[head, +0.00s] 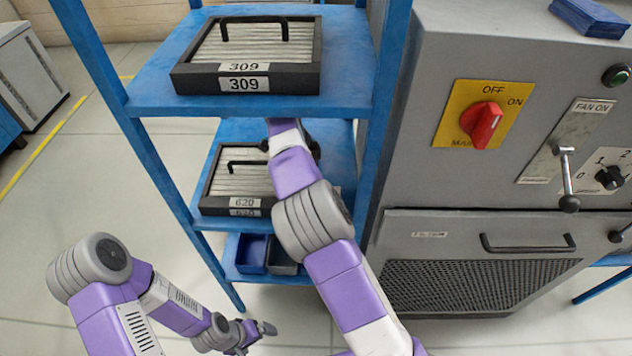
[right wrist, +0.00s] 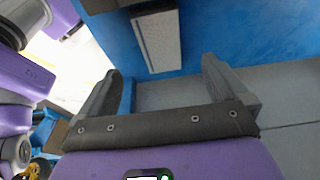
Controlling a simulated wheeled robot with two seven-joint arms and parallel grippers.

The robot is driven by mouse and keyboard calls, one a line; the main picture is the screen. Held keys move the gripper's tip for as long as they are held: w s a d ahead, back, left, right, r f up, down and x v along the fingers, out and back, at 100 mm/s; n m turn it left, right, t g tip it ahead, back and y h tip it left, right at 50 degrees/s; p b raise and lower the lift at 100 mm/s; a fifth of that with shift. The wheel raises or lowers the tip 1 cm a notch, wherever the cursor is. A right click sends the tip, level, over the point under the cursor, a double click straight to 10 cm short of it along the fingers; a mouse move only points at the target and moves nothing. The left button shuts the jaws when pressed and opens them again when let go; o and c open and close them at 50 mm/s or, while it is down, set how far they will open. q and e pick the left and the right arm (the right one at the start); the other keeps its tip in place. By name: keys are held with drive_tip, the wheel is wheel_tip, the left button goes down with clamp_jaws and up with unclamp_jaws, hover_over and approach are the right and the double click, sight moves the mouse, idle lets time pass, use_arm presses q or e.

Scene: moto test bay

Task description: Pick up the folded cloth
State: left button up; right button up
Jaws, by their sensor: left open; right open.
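The folded cloth (head: 588,18) is blue and lies flat on top of the grey cabinet, at the top right of the head view. Part of it is cut off by the picture's edge. My left gripper (head: 262,334) is low at the bottom middle of the head view, open and far from the cloth. My right arm reaches up to the blue shelf rack, left of the cabinet. Its gripper is mostly hidden in the head view. In the right wrist view my right gripper (right wrist: 165,88) is open with nothing between its fingers. The cloth does not show there.
The blue rack (head: 345,60) holds a filter tray marked 309 (head: 245,82), a lower tray marked 620 (head: 236,185) and small bins (head: 252,253). The grey cabinet (head: 440,180) has a red switch (head: 482,125), a lever (head: 567,180) and a handle (head: 527,245).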

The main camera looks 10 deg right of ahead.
drive_tip(key=shift+b+x, duration=0.45)
drive_tip(key=shift+x, duration=0.65)
drive_tip(key=shift+s+d+f, duration=0.15)
drive_tip(key=shift+s+f, duration=0.05)
drive_tip(key=shift+f, duration=0.35)
drive_tip(key=b+x, duration=0.2)
drive_tip(key=x, duration=0.2)
drive_tip(key=shift+f, duration=0.15)
drive_tip(key=shift+w, duration=0.1)
drive_tip(key=c, duration=1.1)
drive_tip(key=shift+r, duration=0.2)
